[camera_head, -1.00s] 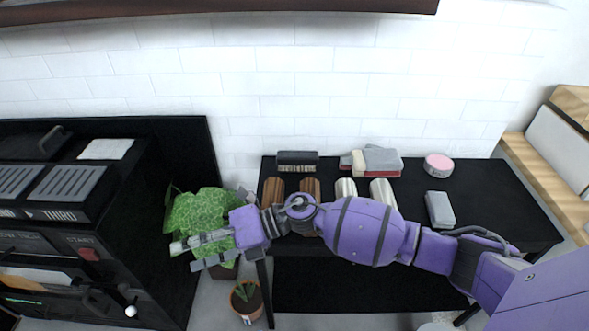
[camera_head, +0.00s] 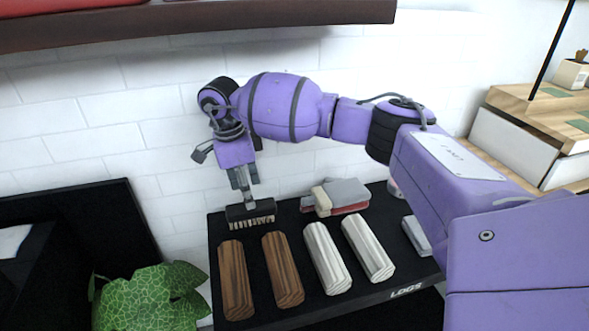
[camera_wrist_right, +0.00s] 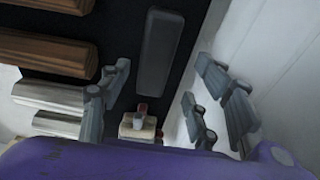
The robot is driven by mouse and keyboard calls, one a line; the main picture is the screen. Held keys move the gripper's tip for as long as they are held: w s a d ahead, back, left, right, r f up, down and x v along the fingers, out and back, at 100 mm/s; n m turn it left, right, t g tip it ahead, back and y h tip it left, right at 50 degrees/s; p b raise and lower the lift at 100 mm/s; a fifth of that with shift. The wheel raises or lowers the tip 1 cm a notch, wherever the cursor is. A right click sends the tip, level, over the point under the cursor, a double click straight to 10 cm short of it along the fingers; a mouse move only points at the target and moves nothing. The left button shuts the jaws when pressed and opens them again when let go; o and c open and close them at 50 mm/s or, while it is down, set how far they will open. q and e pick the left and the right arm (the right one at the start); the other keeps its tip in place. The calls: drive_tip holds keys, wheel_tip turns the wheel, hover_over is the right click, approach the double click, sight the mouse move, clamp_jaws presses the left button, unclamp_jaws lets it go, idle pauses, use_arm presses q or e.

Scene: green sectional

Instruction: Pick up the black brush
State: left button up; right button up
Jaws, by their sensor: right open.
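The black brush (camera_head: 250,212) lies on the black table at its back edge by the wall, its pale bristles facing the front. My right gripper (camera_head: 245,194) is right above it, pointing down, with its fingers overlapping the brush's top in the head view. In the right wrist view, the brush is a dark oblong block (camera_wrist_right: 161,50) ahead, between the lines of the open fingers (camera_wrist_right: 157,95). The fingers are apart and hold nothing. I cannot tell whether they touch the brush. My left gripper is not in view.
Two brown logs (camera_head: 236,280) and two pale logs (camera_head: 327,258) lie in front of the brush on the table (camera_head: 290,318). A leafy plant (camera_head: 150,298) stands at the lower left. A shelf (camera_head: 200,22) overhangs the wall.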

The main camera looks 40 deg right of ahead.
drive_tip(key=shift+s+f, duration=0.2)
drive_tip(key=shift+f, duration=0.3)
drive_tip(key=f, duration=0.4)
drive_tip(key=shift+s+d+f, duration=0.1)
drive_tip(key=shift+s+f, duration=0.15)
drive_tip(key=shift+f, duration=0.2)
drive_tip(key=c, duration=0.3)
drive_tip(key=shift+w, duration=0.1)
drive_tip(key=c, duration=1)
drive_tip(key=shift+r, duration=0.45)
drive_tip(key=r, duration=0.3)
drive_tip(key=shift+a+r, duration=0.25)
drive_tip(key=shift+a, duration=0.05)
use_arm(q)
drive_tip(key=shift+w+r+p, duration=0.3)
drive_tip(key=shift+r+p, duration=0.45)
drive_tip(key=shift+p, duration=0.05)
use_arm(e)
drive_tip(key=s+a+r, duration=0.7)
drive_tip(key=a+r, duration=0.2)
drive_tip(key=a, duration=0.2)
drive_tip(key=shift+a, duration=0.3)
